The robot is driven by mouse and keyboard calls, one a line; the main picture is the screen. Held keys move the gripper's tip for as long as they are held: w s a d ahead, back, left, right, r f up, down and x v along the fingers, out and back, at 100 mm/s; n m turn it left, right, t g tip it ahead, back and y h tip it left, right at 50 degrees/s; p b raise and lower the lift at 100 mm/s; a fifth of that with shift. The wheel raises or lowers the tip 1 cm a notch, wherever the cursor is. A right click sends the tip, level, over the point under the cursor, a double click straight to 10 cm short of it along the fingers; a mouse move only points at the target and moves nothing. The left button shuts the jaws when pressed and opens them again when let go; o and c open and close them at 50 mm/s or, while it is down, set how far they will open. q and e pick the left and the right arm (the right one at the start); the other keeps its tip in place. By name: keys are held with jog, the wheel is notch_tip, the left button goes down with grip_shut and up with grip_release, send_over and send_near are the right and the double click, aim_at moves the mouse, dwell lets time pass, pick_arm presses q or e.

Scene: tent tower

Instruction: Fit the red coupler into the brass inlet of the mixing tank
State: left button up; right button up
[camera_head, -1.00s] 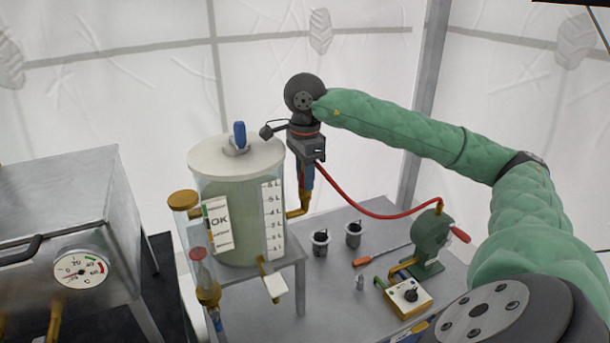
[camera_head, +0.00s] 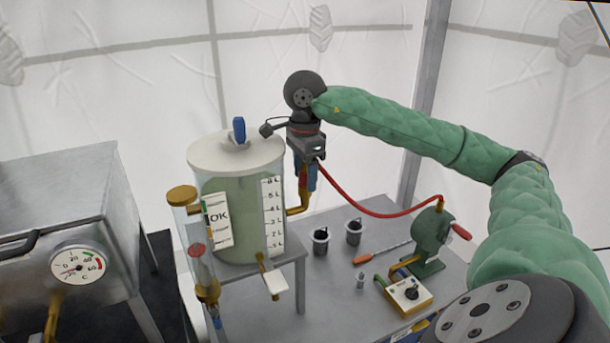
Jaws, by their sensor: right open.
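The mixing tank (camera_head: 237,158) is a clear cylinder of pale green liquid with a white lid. Its brass inlet (camera_head: 297,209) is an elbow pipe on the right side, turning upward. My right gripper (camera_head: 307,182) points down over the inlet's upper end. Its blue-tipped fingers are open around the brass and the hose end. The red hose (camera_head: 365,206) runs from the green pump up to the gripper. The red coupler is hidden at the fingers, so I cannot tell whether it is seated. My left gripper is out of view.
The green hand pump (camera_head: 432,238) stands on the grey table (camera_head: 335,285). Two metal cups (camera_head: 320,243), a screwdriver (camera_head: 380,254) and a yellow control box (camera_head: 408,297) are there too. A metal cabinet with a dial (camera_head: 80,264) stands left.

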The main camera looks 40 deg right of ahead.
notch_tip(320, 180, up, 6)
jog(key=shift+f+b, duration=0.2)
jog(key=shift+b, duration=0.15)
jog(key=shift+r, duration=0.8)
jog(key=shift+r, duration=0.1)
